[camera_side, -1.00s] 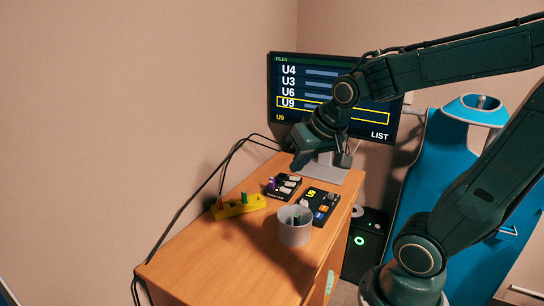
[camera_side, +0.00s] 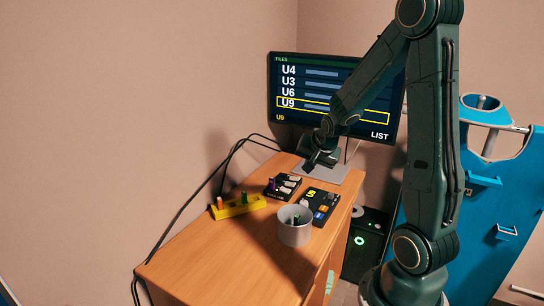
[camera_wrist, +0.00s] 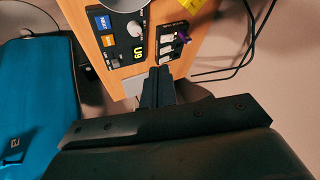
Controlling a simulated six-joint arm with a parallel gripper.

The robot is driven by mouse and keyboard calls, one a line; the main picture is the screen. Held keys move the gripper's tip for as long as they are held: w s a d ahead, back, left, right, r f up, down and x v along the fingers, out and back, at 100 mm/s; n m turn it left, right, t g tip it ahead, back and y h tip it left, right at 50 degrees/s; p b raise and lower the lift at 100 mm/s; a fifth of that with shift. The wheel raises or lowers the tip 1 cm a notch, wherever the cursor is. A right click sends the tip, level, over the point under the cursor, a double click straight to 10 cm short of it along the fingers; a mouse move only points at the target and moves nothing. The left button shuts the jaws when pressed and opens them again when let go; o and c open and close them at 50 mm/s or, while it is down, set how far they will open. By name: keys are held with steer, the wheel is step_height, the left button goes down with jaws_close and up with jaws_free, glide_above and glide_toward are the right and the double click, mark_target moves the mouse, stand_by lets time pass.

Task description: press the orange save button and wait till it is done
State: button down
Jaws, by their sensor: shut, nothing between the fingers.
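The orange button (camera_wrist: 108,41) is on a black panel (camera_wrist: 126,54), beside a blue button (camera_wrist: 103,22), a round light knob and a small display reading U9. In the side view the panel (camera_side: 331,196) lies on the desk, right of the middle. My gripper (camera_side: 311,166) is shut and empty above the desk's far end, by the monitor stand, away from the orange button. In the wrist view its fingers (camera_wrist: 158,74) are together, near the panel's display end. The monitor (camera_side: 292,118) shows a FILES list with U9 framed in yellow and LIST at the lower right.
A second black panel (camera_side: 283,186) with light keys and a purple piece lies left of the button panel. A grey cup (camera_side: 294,231) stands close in front. A yellow block (camera_side: 237,207) is at left, with cables behind it. The front desk top is clear.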

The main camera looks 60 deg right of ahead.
mark_target(324, 209)
steer(key=s+d+f+m+h, duration=0.1)
steer(key=s+d+f+m, duration=0.2)
steer(key=d+f, duration=0.4)
steer(key=shift+s+d+f+m+g, duration=0.25)
steer(key=shift+d+m+g, duration=0.15)
steer(key=shift+d+m, duration=0.45)
steer(key=shift+f, duration=4.4)
steer(key=shift+f, duration=0.85)
steer(key=shift+r, duration=0.85)
steer(key=shift+r, duration=0.15)
steer(key=shift+r, duration=2.35)
